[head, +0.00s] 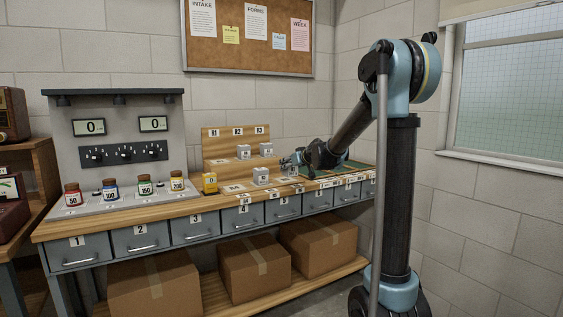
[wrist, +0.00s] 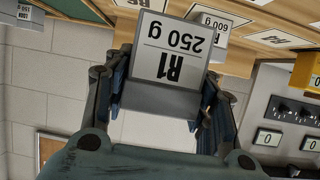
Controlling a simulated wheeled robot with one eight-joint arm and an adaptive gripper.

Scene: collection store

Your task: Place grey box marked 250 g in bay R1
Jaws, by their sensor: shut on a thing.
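My gripper (head: 290,162) is over the right part of the bench in the head view. In the wrist view it is shut on a grey box (wrist: 163,58) marked R1 and 250 g, with a finger on each side. The box's print appears upside down there. The wooden rack (head: 222,142) carries the labels R1, R2 and R3. The bay under R1 (head: 216,162) looks empty. One grey box (head: 243,152) stands under R2 and another (head: 266,149) under R3.
Another grey box (head: 260,176) stands on the bench left of my gripper; a box marked 600 g (wrist: 222,22) shows in the wrist view. A green mat (head: 352,167) lies to the right.

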